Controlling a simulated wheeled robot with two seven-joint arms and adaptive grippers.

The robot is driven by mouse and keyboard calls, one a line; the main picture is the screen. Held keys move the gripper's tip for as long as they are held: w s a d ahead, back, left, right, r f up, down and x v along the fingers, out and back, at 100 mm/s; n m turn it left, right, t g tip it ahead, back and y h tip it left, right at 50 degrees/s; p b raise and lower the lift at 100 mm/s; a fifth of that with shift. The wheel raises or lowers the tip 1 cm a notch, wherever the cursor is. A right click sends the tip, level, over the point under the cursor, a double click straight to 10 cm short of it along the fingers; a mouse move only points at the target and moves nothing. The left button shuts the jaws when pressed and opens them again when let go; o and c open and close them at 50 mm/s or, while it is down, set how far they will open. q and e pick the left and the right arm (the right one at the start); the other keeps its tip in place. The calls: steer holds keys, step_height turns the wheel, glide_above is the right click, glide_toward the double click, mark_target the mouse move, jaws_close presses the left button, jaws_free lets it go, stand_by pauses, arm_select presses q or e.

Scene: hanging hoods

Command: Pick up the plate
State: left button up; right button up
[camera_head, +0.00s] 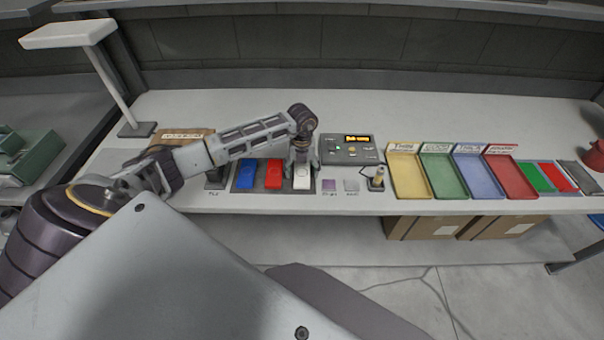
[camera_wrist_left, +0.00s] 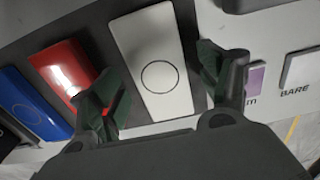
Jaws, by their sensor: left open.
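Three plates, blue (camera_head: 246,174), red (camera_head: 274,175) and white (camera_head: 302,179), lie side by side on a dark tray (camera_head: 288,184) on the bench. The frames do not show which one is the task's plate. My left gripper (camera_head: 302,160) points down over the white plate. In the left wrist view its open fingers (camera_wrist_left: 160,88) stand on either side of the white plate (camera_wrist_left: 152,62), which bears a circle outline. The left finger overlaps the edge of the red plate (camera_wrist_left: 62,72). The blue plate (camera_wrist_left: 35,103) is further left. My right gripper is out of view.
A purple square (camera_head: 329,185), a "BARE" square (camera_head: 352,185) and a small post (camera_head: 377,179) are to the right. Yellow (camera_head: 410,177), green, blue and red bins follow.

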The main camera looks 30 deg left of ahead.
mark_target(302, 172)
arm_select(q)
steer(key=c, duration=1.2)
steer(key=shift+r, duration=0.1)
step_height(302, 172, up, 10)
steer(key=b, duration=0.1)
stand_by(0.7)
